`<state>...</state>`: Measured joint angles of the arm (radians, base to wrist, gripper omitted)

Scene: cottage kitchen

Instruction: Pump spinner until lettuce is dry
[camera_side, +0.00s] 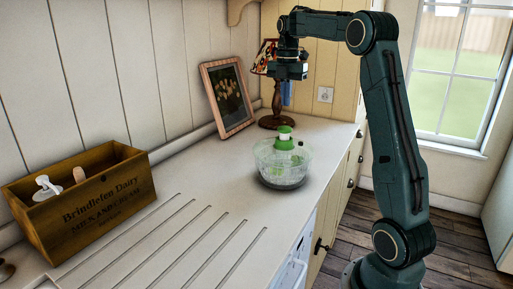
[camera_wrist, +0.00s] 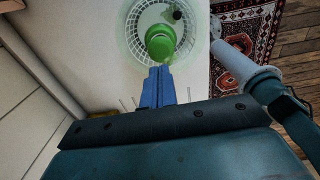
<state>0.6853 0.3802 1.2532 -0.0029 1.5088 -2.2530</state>
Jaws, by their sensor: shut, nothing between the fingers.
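The salad spinner (camera_side: 267,165) stands on the counter, a clear bowl with a clear lid and a green pump knob (camera_side: 285,133) on top. Some green shows inside the bowl, but the lettuce is hard to make out. In the wrist view the spinner's round lid (camera_wrist: 135,38) is at the top, with the green knob (camera_wrist: 160,40) just beyond my fingertips. My gripper (camera_side: 287,104) is above the knob in the side view, blue fingers pointing down, apart from it. In the wrist view the blue fingers (camera_wrist: 157,72) are together with nothing between them.
A wooden dairy crate (camera_side: 100,205) with utensils stands at the left of the counter (camera_side: 225,195). A framed picture (camera_side: 228,98) leans on the wall behind, and a lamp (camera_side: 272,122) stands behind my gripper. The counter left of the spinner is clear, with drain grooves.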

